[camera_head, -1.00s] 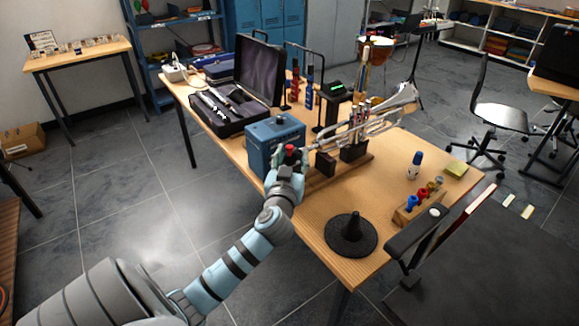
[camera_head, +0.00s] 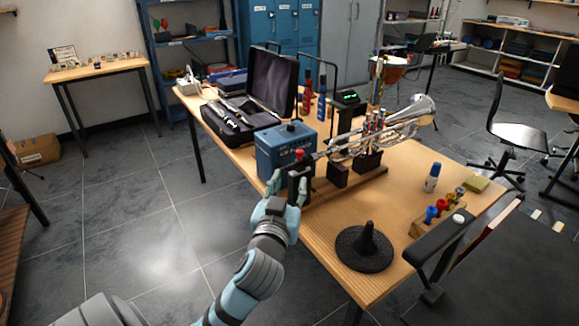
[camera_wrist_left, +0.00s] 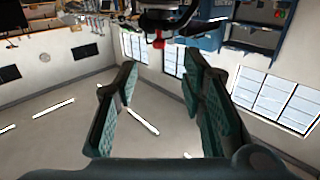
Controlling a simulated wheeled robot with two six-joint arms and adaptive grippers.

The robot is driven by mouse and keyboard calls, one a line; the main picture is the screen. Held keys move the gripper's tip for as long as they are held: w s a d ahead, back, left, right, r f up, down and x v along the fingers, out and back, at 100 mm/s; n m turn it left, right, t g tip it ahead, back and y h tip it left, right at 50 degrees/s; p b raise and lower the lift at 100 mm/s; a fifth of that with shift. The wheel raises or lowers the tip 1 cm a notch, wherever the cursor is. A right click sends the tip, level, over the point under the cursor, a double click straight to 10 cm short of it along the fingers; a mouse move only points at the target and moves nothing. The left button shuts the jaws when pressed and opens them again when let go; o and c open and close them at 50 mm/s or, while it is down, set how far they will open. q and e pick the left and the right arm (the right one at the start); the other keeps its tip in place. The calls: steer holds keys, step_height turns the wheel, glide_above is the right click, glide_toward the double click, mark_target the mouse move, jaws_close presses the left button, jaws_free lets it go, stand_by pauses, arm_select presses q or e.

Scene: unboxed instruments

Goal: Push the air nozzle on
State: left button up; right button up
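A small black fitting with a red top (camera_head: 299,154) sits at the front right side of the blue box (camera_head: 272,157), by the trumpet's near end. I cannot tell surely whether it is the air nozzle. My left gripper (camera_head: 287,180) is just in front of and below the red part in the head view. In the left wrist view its two green-padded fingers (camera_wrist_left: 158,90) are spread, with nothing between them. There the red part (camera_wrist_left: 158,42) hangs from a dark round body beyond the fingertips. The trumpet (camera_head: 400,125) lies on its stand.
An open black case (camera_head: 270,80) stands behind the blue box. A black cone on a round base (camera_head: 364,248), a rack with coloured plugs (camera_head: 430,223) and a blue-white bottle (camera_head: 432,177) are on the table's right part. Clear wood lies between stand and cone.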

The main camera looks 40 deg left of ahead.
mark_target(299, 155)
arm_select(q)
steer(key=x, duration=0.4)
steer(key=b+x, duration=0.1)
steer(key=x, duration=0.8)
steer(key=shift+w+r, duration=0.1)
steer(key=shift+r, duration=0.2)
steer(key=shift+c, duration=0.2)
jaws_close()
